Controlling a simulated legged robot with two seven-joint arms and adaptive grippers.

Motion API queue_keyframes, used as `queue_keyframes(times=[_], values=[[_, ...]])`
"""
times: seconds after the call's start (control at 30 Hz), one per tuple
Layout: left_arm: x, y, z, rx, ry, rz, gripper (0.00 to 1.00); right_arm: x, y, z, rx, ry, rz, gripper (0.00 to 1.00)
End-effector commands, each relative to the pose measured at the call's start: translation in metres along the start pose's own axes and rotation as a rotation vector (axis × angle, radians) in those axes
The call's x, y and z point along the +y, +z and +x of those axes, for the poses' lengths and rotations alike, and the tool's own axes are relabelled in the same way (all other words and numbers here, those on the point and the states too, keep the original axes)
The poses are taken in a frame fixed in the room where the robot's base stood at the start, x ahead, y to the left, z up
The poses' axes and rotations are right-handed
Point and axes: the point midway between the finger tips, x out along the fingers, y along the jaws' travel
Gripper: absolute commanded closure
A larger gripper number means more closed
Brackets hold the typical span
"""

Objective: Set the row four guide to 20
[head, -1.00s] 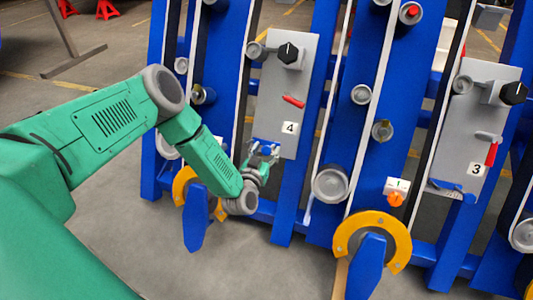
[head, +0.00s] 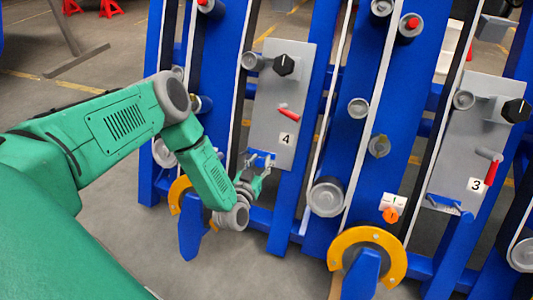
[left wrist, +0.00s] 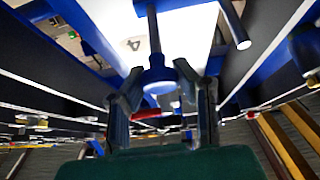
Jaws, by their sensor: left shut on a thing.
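The row four panel (head: 285,85) is a grey plate marked 4, with a black knob (head: 284,65) near its top and a red-handled lever (head: 288,112) at mid-height. At its lower edge is the blue row four guide (head: 262,154), partly hidden by my gripper. My left gripper (head: 257,168) is at this guide. In the left wrist view, its two grey fingers (left wrist: 165,100) are shut around the guide's blue round-ended handle (left wrist: 157,78). No readable scale or setting shows on the guide. My right gripper is out of view.
The similar row three panel (head: 478,140) stands at the right. Blue uprights, white belts and grey rollers surround the panels. A yellow ring (head: 345,245) and an orange knob (head: 391,214) are lower right. Open floor (head: 120,240) lies at the lower left.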

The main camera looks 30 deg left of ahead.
Motion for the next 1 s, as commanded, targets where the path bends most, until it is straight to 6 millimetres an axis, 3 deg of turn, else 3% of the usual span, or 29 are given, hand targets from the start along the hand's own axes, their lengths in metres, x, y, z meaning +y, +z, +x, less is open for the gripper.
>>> queue_keyframes(times=[0.23,0.27,0.3,0.33,0.73,1.0], values=[[-0.001,0.003,-0.001,-0.004,-0.002,0.004,1.0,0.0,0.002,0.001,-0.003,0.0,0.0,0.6],[-0.001,0.003,-0.001,-0.004,-0.002,0.004,0.69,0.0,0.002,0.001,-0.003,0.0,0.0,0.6],[-0.001,0.003,-0.001,-0.004,-0.002,0.004,0.55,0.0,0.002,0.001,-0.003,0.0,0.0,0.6],[-0.001,0.002,-0.001,-0.003,-0.002,0.004,0.52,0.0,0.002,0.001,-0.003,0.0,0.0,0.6],[0.0,0.002,-0.007,-0.003,0.0,0.002,0.52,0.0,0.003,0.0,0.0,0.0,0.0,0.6],[0.0,0.003,-0.058,-0.007,0.001,0.001,0.52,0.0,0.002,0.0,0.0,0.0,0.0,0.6]])
